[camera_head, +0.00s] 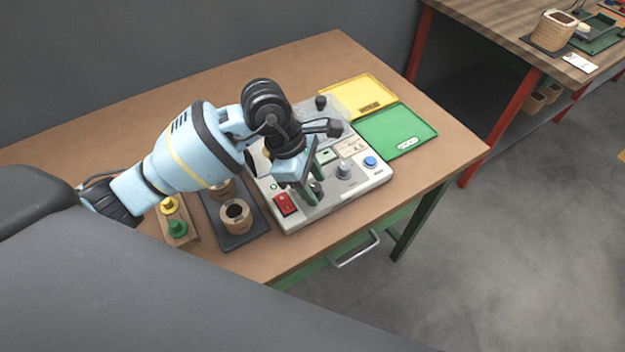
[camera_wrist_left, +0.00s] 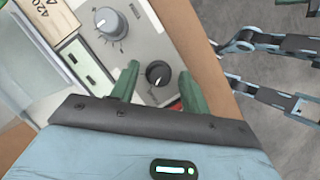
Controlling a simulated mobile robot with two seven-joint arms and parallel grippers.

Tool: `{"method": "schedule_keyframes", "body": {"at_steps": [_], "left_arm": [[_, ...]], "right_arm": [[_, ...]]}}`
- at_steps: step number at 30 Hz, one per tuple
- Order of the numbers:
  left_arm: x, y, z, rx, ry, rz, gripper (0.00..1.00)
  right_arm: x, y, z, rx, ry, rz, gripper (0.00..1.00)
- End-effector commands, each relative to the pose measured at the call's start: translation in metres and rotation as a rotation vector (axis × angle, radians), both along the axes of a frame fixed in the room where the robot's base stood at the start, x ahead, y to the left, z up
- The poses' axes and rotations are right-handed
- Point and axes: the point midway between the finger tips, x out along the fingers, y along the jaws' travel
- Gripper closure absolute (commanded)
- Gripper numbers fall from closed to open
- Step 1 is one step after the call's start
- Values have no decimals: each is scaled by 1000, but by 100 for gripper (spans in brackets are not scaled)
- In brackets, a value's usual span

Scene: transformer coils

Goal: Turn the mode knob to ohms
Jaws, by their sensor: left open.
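The grey meter panel (camera_head: 345,195) lies on the brown table, with a red rocker switch (camera_head: 287,203), a grey knob (camera_head: 343,168) and a blue button (camera_head: 370,162). In the left wrist view a black knob (camera_wrist_left: 158,73) with a pointer mark sits between my fingertips; the larger grey knob (camera_wrist_left: 110,21) is up and left of it. The frames do not label which is the mode knob. My left gripper (camera_head: 309,190) points down over the panel, open, its green fingers on either side of the black knob; contact is unclear.
A green tray (camera_head: 418,128) and a yellow tray (camera_head: 383,84) lie behind the panel. A dark tray (camera_head: 247,238) with coils and a wooden block (camera_head: 190,236) with yellow and green knobs stand left. The table's right end is clear.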

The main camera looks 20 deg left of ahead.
Motion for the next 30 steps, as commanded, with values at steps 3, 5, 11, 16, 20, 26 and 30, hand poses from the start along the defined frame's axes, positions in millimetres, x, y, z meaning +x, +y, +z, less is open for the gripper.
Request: {"method": "schedule_keyframes", "body": {"at_steps": [3, 5, 11, 16, 20, 26, 30], "left_arm": [[0, 0, 0, 0, 0, 0, 54], [0, 0, 0, 0, 0, 0, 61], [0, 0, 0, 0, 0, 0, 87], [0, 0, 0, 0, 0, -1, 98], [0, 1, 0, 1, -1, -15, 99], [1, 1, -1, 2, 0, -87, 99], [2, 1, -2, 2, 0, -183, 99]], "right_arm": [[2, 0, 0, 1, -3, 0, 100], [2, 0, 0, 0, -4, 1, 100], [3, 0, 1, 0, -6, 0, 100], [3, 0, 0, 0, -6, 0, 100], [2, 0, -1, 1, -3, 0, 100], [-3, 0, -8, 1, 10, -1, 100], [-8, 1, -17, 0, 25, -1, 100]]}}
